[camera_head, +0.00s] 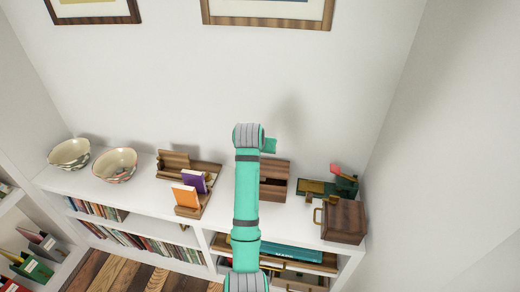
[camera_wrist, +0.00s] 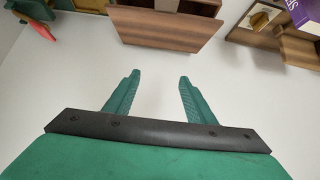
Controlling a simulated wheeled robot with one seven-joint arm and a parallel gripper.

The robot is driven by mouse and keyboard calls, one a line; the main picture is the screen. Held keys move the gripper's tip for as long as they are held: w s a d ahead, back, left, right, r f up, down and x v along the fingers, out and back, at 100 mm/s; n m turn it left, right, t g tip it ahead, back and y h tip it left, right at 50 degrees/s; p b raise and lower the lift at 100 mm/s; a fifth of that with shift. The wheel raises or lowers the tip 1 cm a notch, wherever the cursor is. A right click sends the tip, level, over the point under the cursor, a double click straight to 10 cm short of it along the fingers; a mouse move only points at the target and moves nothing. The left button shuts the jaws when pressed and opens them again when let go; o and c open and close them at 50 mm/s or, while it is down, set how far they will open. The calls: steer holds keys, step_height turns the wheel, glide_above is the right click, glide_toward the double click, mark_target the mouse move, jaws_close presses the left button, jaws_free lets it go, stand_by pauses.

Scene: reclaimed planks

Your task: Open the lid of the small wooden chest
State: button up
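A small wooden box (camera_head: 276,187) stands on the white shelf top, partly hidden behind my arm. It looks like the chest; a panel stands at its back and a dark hollow shows in front of it, but I cannot tell how its lid stands. In the wrist view a wooden box (camera_wrist: 170,32) lies at the top, beyond my fingertips and apart from them. My gripper (camera_wrist: 157,85) is open and empty, its two green fingers spread over bare white surface. In the head view the gripper's fingers are hidden by my arm.
A dark wooden box (camera_head: 345,220) with a brass handle stands at the right end. Green items (camera_head: 343,185) sit behind it. A wooden book holder (camera_head: 207,168) with purple and orange books stands left of my arm; two bowls (camera_head: 114,165) stand further left.

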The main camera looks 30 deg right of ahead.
steer(key=shift+r, duration=0.1)
steer(key=v, duration=1)
steer(key=shift+s+a+r, duration=0.2)
steer(key=shift+r, duration=0.05)
steer(key=shift+f, duration=0.1)
